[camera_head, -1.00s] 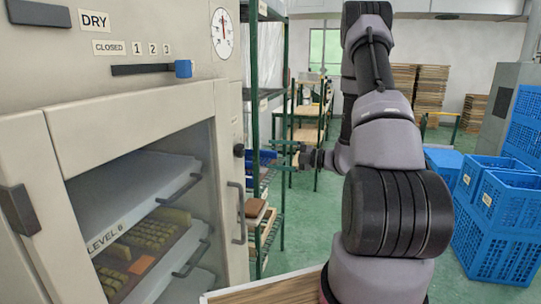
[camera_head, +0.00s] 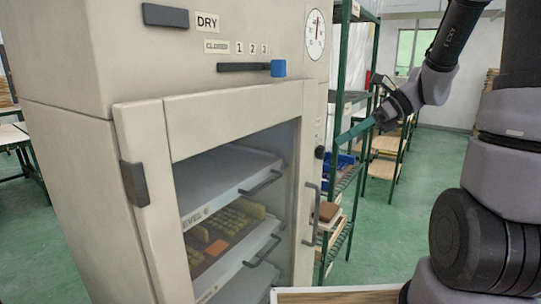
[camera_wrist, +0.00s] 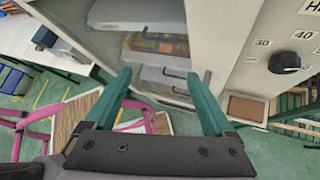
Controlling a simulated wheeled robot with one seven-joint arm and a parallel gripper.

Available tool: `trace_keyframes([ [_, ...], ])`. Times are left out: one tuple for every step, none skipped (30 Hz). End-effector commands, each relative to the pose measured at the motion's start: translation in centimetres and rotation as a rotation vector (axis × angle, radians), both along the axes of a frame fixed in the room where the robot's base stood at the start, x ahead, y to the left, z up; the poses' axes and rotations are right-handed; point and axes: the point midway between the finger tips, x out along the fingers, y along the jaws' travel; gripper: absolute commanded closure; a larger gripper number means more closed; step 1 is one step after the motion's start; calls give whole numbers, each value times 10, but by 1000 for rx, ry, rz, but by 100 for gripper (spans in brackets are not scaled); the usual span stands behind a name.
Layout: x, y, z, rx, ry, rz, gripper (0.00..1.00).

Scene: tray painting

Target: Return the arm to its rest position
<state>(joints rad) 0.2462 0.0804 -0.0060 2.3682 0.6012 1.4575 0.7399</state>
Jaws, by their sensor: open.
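My gripper (camera_head: 357,131) is in the right half of the head view, in front of the green shelf rack and right of the drying cabinet. Its green fingers also show in the wrist view (camera_wrist: 160,100), spread wide apart with nothing between them. The arm is bent, with its upper links at the right edge of the head view. The drying cabinet (camera_head: 130,75) is beige with a glass door that appears closed. Behind the glass are several trays, one with yellow pieces and an orange block.
A wooden board (camera_head: 340,297) lies at the bottom of the head view. The green shelf rack (camera_head: 341,75) stands right of the cabinet, with a blue bin (camera_head: 341,163). Green floor (camera_head: 405,205) is open between the rack and my arm. A pink frame (camera_wrist: 20,125) shows in the wrist view.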

Motion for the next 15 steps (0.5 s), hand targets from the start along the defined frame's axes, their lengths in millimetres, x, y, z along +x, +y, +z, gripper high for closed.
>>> trace_keyframes([
  [-14,1,9,-79,-117,91,12],
  [-21,1,13,-125,-184,143,12],
  [-30,-1,17,-188,-272,217,12],
  [-36,-3,21,-235,-338,272,12],
  [-42,-5,24,-281,-403,327,12],
  [-49,-8,29,-344,-490,401,12],
  [-54,-11,33,-392,-555,455,12],
  [-59,-13,37,-440,-619,512,12],
  [-65,-18,42,-505,-704,587,12],
  [-69,-21,47,-554,-767,643,12],
  [-73,-24,51,-603,-827,700,12],
  [-78,-29,58,-669,-907,772,12],
  [-81,-32,63,-717,-963,826,12],
  [-84,-36,68,-765,-1016,878,12],
  [-88,-40,74,-825,-1081,942,12],
])
